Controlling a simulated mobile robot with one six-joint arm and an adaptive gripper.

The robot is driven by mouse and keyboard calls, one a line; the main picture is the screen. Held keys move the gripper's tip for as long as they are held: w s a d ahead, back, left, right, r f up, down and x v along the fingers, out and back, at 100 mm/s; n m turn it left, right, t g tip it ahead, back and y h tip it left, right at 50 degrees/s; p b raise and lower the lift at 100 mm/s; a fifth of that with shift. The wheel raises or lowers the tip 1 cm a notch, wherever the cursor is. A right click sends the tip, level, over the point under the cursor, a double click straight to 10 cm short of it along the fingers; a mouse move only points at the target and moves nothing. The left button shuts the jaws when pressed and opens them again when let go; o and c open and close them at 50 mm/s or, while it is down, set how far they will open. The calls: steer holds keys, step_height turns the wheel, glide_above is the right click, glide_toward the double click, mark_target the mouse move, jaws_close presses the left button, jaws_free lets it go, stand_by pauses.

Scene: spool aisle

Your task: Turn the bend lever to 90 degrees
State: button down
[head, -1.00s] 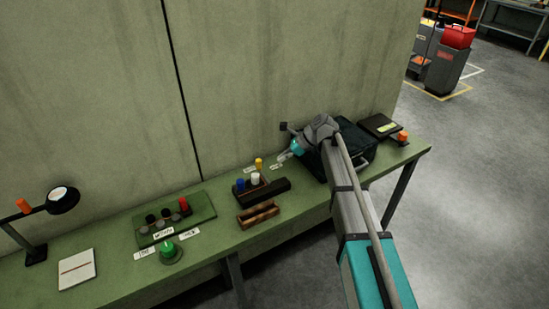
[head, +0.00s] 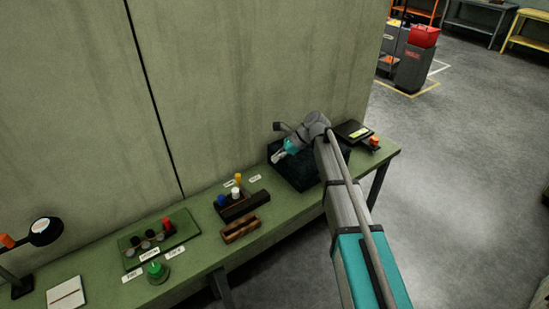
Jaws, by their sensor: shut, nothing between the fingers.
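My gripper (head: 279,157) is shut and empty. It points left and down at the left part of a dark bin on the green bench, touching nothing that I can make out. No part is clearly marked as the bend lever. A black device with an orange block or handle (head: 374,142) sits at the bench's right end, right of my gripper, beside a dark box with a yellow-green label (head: 359,133). At the far left, a black stand with a round head (head: 45,231) carries an orange grip (head: 7,241). I cannot tell which is the lever.
The dark bin (head: 296,182) lies under my arm. Left of it are a dark block with coloured pegs (head: 243,205), a brown tray (head: 240,229), a green board with a red peg (head: 160,238), a green button (head: 155,268) and a notebook (head: 66,293). A wall stands behind the bench.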

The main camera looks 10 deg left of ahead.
steer(key=s+d+f+n+t+h, duration=0.1)
steer(key=s+d+n+h, duration=0.2)
steer(key=s+d, duration=0.3)
steer(key=s+d+f+n+t+h, duration=0.1)
steer(key=s+d+n, duration=0.5)
steer(key=d, duration=1.1)
steer(key=s+d+f+n+h, duration=0.3)
steer(key=s+d, duration=0.4)
steer(key=d, duration=0.5)
steer(key=shift+s+d+f+n+t+h, duration=0.25)
steer(key=shift+s+n+t+h, duration=0.15)
steer(key=shift+n+h, duration=0.6)
steer(key=shift+d, duration=0.1)
